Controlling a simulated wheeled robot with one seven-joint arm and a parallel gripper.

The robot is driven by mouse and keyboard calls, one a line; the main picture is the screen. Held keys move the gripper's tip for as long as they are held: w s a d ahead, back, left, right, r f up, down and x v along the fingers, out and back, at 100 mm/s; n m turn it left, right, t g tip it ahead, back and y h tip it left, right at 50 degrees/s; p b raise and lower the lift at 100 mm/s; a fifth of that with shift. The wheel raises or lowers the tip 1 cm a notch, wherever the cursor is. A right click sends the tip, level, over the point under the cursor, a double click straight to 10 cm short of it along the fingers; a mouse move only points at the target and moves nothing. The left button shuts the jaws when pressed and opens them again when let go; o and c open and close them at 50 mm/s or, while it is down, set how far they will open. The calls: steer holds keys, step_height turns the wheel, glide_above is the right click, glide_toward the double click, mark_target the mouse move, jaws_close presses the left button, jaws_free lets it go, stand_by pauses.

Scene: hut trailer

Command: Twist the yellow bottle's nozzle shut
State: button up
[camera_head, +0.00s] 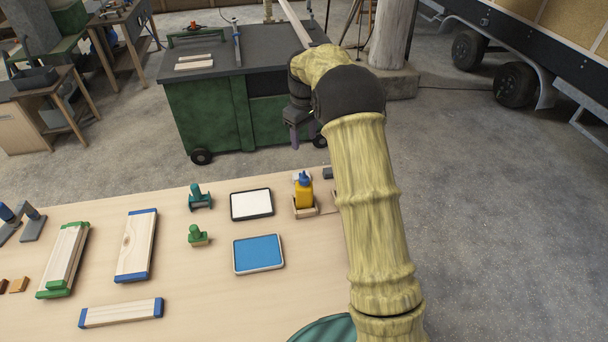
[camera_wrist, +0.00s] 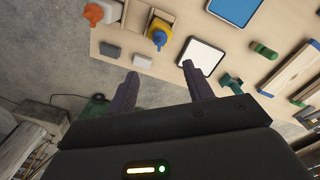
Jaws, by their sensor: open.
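The yellow bottle (camera_head: 304,193) stands upright in a small wooden holder (camera_head: 304,212) near the far edge of the light wooden table. Its nozzle (camera_head: 304,177) is blue. In the wrist view the yellow bottle (camera_wrist: 160,29) is seen from above, with the blue nozzle (camera_wrist: 159,39) toward the gripper. My gripper (camera_head: 296,140) is open and empty, above and beyond the table's far edge, apart from the bottle. In the wrist view its two purple-grey fingers (camera_wrist: 160,83) are spread below the bottle. Whether the nozzle is open or shut cannot be told.
A white bottle with an orange top (camera_wrist: 95,13) stands beside the yellow one, mostly hidden in the head view. A white-topped pad (camera_head: 251,204), a blue pad (camera_head: 258,254), stamps and wooden boards (camera_head: 136,245) lie to the left. A green cart (camera_head: 225,110) stands beyond the table.

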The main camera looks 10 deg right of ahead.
mark_target(304, 178)
step_height(304, 178, down, 16)
steer(key=p, duration=0.5)
steer(key=shift+c, duration=0.4)
steer(key=c, duration=0.9)
steer(key=shift+f+m+b, duration=0.25)
steer(key=shift+m+b, duration=0.35)
steer(key=shift+b, duration=0.3)
steer(key=shift+m+b, duration=0.9)
steer(key=shift+m, duration=0.1)
steer(key=shift+r+m+b, duration=0.25)
steer(key=shift+m+b, duration=0.25)
steer(key=shift+m, duration=0.6)
